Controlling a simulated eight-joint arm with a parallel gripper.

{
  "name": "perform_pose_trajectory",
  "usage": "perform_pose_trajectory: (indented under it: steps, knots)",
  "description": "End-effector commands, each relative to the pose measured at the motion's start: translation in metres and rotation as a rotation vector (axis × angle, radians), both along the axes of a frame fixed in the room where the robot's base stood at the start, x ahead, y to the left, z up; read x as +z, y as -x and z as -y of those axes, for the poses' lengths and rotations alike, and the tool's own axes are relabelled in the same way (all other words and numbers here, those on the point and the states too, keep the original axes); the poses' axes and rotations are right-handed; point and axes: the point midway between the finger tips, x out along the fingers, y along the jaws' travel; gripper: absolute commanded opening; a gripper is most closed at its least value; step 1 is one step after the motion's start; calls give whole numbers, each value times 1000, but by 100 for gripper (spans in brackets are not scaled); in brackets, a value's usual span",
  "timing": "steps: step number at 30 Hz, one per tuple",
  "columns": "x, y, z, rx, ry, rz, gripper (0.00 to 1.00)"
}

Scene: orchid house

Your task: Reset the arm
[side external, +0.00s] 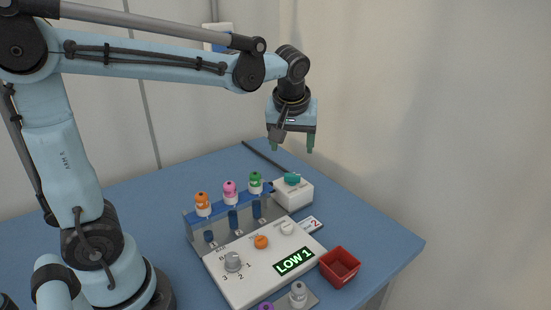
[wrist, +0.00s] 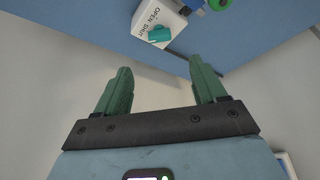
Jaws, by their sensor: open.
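My gripper (side external: 293,144) hangs high above the back right of the blue table in the side external view, pointing down. Its two green fingers are apart with nothing between them, and they also show in the wrist view (wrist: 160,85). Below it, apart from it, is a white box (side external: 293,194) with a teal knob (side external: 292,179). In the wrist view the box (wrist: 163,20) lies beyond the fingertips, with "OPEN" and "SHUT" printed beside its teal knob (wrist: 159,34).
The panel (side external: 262,262) has a grey dial (side external: 233,261), an orange button (side external: 261,242) and a "LOW 1" display (side external: 295,261). Orange, pink and green-topped bottles (side external: 230,192) stand in a row behind. A red tray (side external: 339,267) sits right. The blue table (side external: 370,229) is bare at right.

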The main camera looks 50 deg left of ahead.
Motion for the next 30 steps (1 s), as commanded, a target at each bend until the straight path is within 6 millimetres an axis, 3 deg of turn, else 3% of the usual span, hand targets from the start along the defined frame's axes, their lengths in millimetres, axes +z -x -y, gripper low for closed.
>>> perform_pose_trajectory:
  steps: [16,23,30]
  knots:
    - [5,8,4,-37,4,4,70]
    - [-2,46,18,-296,7,52,70]
    - [-23,89,37,-606,-32,143,70]
